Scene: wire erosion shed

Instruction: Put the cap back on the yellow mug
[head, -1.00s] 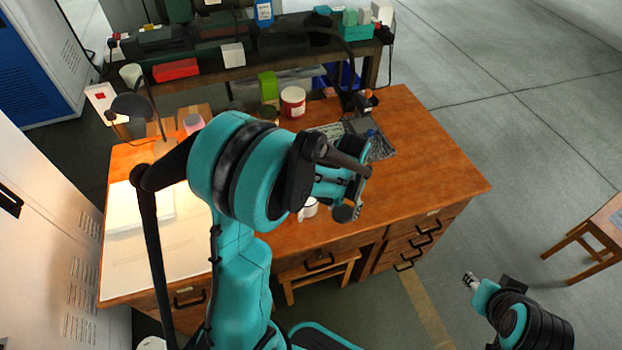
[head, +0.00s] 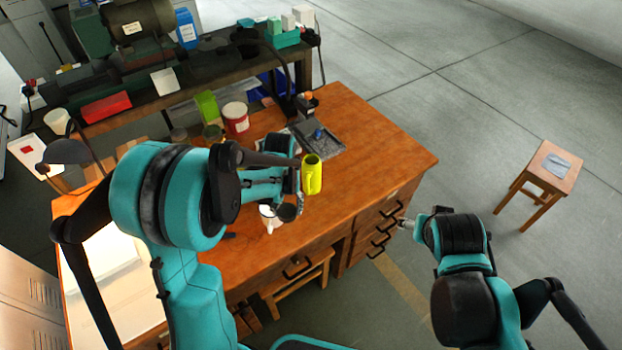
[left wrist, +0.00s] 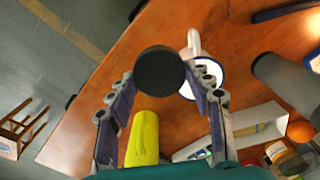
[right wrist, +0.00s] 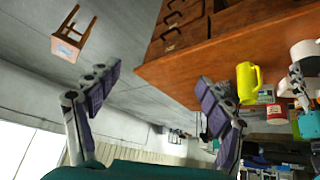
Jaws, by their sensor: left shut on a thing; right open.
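The yellow mug (head: 312,176) stands upright on the desk, its open top showing. It is just right of my left gripper in the head view and also shows in the left wrist (left wrist: 143,138) and right wrist views (right wrist: 246,82). My left gripper (head: 291,203) is shut on a dark round cap (head: 288,213), held apart from the yellow mug. The cap (left wrist: 160,73) hides part of a white mug (left wrist: 208,75) in the left wrist view. My right gripper (head: 404,223) is open and empty off the desk's front right side; its spread fingers show in the right wrist view (right wrist: 158,80).
The white mug (head: 268,217) stands near the desk's front edge. A red and white tin (head: 235,118), a green box (head: 207,106) and a dark tray (head: 322,138) are farther back. The desk's right part (head: 385,150) is clear. A stool (head: 553,165) stands off to the right.

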